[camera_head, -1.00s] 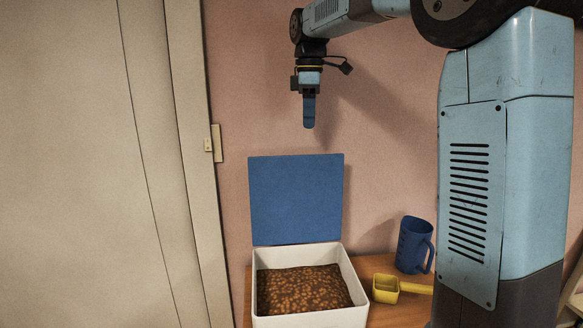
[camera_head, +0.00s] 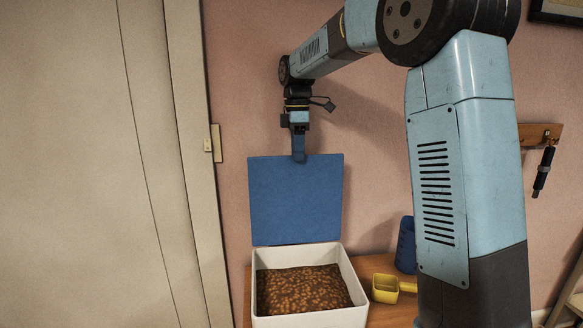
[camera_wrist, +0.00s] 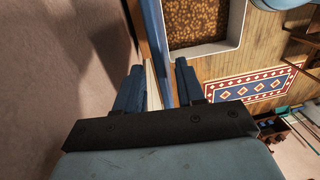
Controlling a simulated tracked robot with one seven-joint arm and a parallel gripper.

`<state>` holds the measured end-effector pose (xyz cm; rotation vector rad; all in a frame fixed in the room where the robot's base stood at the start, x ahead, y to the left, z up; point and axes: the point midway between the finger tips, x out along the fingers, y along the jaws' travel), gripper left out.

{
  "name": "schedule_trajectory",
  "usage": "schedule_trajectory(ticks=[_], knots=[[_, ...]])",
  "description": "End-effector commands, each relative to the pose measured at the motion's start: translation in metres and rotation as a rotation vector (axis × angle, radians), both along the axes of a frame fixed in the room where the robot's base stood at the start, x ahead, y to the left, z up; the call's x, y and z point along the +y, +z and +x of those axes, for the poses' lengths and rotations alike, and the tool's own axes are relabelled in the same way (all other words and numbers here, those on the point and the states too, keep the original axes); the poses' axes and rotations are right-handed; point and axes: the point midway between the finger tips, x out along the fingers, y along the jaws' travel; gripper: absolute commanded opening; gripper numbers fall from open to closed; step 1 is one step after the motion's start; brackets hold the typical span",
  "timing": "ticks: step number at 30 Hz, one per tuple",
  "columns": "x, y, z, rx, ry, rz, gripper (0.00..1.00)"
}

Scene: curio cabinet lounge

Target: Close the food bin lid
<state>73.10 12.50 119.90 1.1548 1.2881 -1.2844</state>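The food bin (camera_head: 312,319) is a white square box filled with brown kibble, standing on a wooden surface. Its blue lid (camera_head: 295,205) stands upright, open, at the bin's back edge. My gripper (camera_head: 298,158) points down at the top edge of the lid, near its middle. In the wrist view, my gripper (camera_wrist: 161,72) has its two blue fingers apart. The lid (camera_wrist: 157,35) shows there nearly edge-on as a blue strip running into the gap between the fingers. Contact with the lid cannot be told. The bin's white rim (camera_wrist: 236,25) shows at the top.
A yellow scoop (camera_head: 386,288) and a blue jug (camera_head: 405,246), partly hidden by my arm, stand right of the bin. A pink wall is close behind the lid. A pale door (camera_head: 80,160) is at left. A patterned rug (camera_wrist: 252,84) lies on the floor.

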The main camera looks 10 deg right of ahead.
Motion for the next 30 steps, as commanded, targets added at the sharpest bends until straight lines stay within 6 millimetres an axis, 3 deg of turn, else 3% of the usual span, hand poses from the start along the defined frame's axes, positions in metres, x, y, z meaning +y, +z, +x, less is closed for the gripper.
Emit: schedule_trajectory(ticks=[9, 22, 30], knots=[[0.000, -0.040, -0.004, 0.000, 0.000, 0.000, 0.38], [0.001, -0.048, -0.005, -0.001, 0.001, 0.000, 0.38], [0.001, -0.047, -0.005, -0.001, 0.001, 0.000, 0.12]])
